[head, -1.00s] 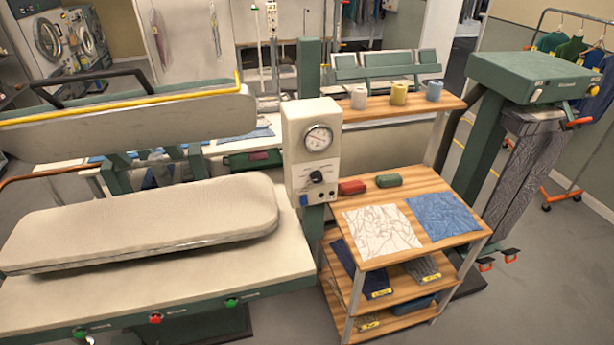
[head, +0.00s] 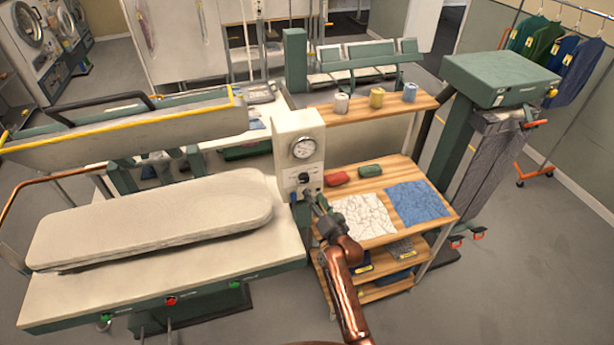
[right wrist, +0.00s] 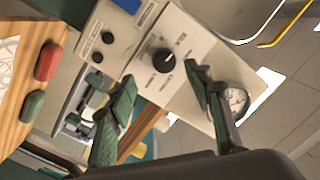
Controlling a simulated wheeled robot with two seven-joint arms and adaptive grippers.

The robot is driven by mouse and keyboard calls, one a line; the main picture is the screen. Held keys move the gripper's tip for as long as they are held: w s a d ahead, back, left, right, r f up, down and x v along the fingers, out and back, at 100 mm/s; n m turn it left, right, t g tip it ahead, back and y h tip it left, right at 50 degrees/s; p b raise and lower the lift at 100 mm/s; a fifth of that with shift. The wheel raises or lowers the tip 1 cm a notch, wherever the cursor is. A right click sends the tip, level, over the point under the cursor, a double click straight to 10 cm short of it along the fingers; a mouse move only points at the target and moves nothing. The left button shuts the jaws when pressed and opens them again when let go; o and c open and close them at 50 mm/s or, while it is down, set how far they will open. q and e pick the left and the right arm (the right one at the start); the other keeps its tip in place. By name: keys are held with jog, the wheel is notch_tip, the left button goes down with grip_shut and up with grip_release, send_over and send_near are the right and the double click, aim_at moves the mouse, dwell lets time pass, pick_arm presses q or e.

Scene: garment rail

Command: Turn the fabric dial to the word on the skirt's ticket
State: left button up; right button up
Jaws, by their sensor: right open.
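The black fabric dial (head: 304,178) is on the front of the cream control box (head: 286,146), below a round gauge. In the right wrist view the dial (right wrist: 164,61) shows with small printed words around it, too small to read. My right gripper (head: 313,196) is at the lower front of the box, close to the dial. In the right wrist view my right gripper (right wrist: 160,77) is open, its fingers apart on either side of the dial's line, with nothing held. A grey garment (head: 490,160) hangs under the green machine; I cannot tell whether it is the skirt. No ticket word is readable.
The pressing board (head: 150,220) lies left of the box. The wooden shelf cart (head: 395,178) on the right bears a red block (head: 337,178), a green block (head: 370,171), white cloth (head: 362,217) and blue cloth (head: 418,202). Thread cones stand on the upper shelf.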

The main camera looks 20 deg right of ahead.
aim_at(306, 180)
jog(key=w, duration=0.5)
jog(key=w+a+p, duration=0.1)
jog(key=w, duration=0.1)
jog(key=shift+w+r, duration=0.4)
jog(key=shift+c, duration=0.3)
jog(key=c, duration=1.1)
